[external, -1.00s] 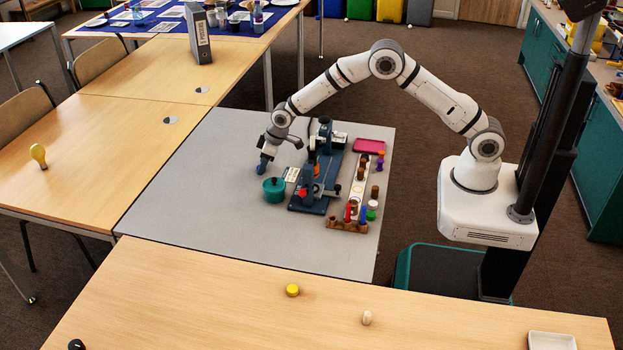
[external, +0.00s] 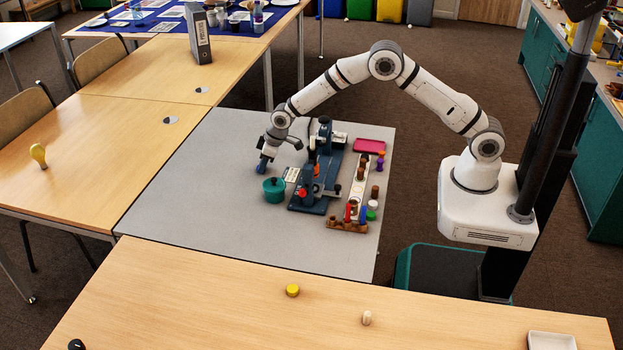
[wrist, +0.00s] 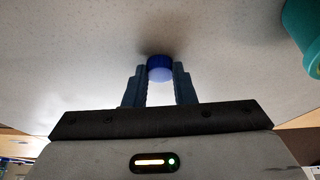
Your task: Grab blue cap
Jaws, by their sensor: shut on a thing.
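The blue cap (wrist: 160,66) shows in the wrist view between the tips of my two fingers. My gripper (wrist: 160,80) is shut on it, with one finger against each side. A shadow lies on the grey mat just beyond the cap, and I cannot tell whether the cap touches the mat. In the external view my gripper (external: 261,166) points down over the grey mat, left of the dark blue machine. The cap is too small there to tell apart from the fingers.
A teal pot (external: 274,190) stands close to my gripper; it also shows in the wrist view (wrist: 304,30). The dark blue machine (external: 322,185) and a wooden rack (external: 347,225) stand to the right. A magenta tray (external: 369,146) lies behind. The mat's left side (external: 190,210) is clear.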

